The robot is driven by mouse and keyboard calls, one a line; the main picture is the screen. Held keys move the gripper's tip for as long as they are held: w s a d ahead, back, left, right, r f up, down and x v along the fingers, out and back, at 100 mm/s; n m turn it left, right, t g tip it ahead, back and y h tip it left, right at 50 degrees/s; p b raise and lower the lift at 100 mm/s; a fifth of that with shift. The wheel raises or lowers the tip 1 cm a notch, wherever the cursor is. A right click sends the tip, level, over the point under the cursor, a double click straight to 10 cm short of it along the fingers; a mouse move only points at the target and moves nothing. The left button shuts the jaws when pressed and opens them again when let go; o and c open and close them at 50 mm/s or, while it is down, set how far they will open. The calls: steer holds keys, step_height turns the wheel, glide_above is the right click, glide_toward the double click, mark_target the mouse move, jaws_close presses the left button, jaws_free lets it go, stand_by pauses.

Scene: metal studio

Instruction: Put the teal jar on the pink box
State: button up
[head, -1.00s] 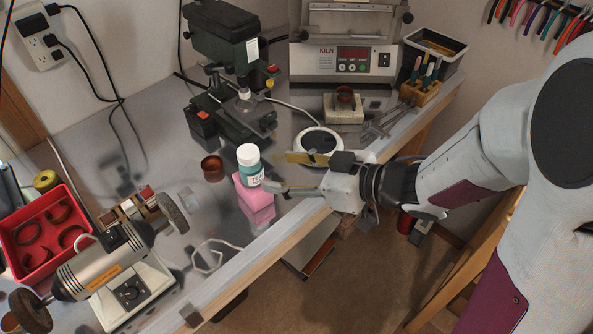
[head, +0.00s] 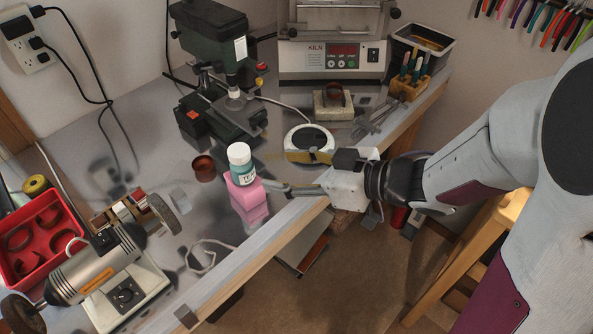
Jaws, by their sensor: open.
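The teal jar (head: 242,171) with its white lid stands upright on top of the pink box (head: 250,206), with its label facing the camera. The box stands near the table's front edge. My gripper (head: 285,174) is open just to the right of the jar, at about the height of the jar's base. Its near finger points left at the jar and box, with a small gap apparent between its tip and the jar. The far finger is hard to make out against the round white device.
A small brown bowl (head: 204,168) sits left of the jar. The round white device (head: 309,141) lies behind my gripper. A drill press (head: 222,90) stands behind, and a bench grinder (head: 115,270) and red tray (head: 32,238) stand at left.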

steer(key=w+d+r+m+t+h, duration=0.3)
steer(key=d+h, duration=0.1)
steer(key=d, duration=0.3)
steer(key=w+d+r+m+t+h, duration=0.2)
steer(key=w+d+r+h, duration=0.1)
steer(key=d+h, duration=0.3)
steer(key=s+d+r+m+g+h, duration=0.1)
steer(key=s+d+r+m+h, duration=0.2)
steer(key=s+d, duration=0.4)
steer(key=s+a+f+m+g, duration=0.1)
steer(key=s+f+m+g, duration=0.1)
steer(key=s, duration=0.6)
steer(key=s+a+f+m+g+y, duration=0.1)
steer(key=s+m+g, duration=0.1)
steer(key=s, duration=0.6)
steer(key=shift+s+a+f+g, duration=0.25)
steer(key=shift+a+f+g, duration=0.15)
steer(key=shift+g, duration=0.2)
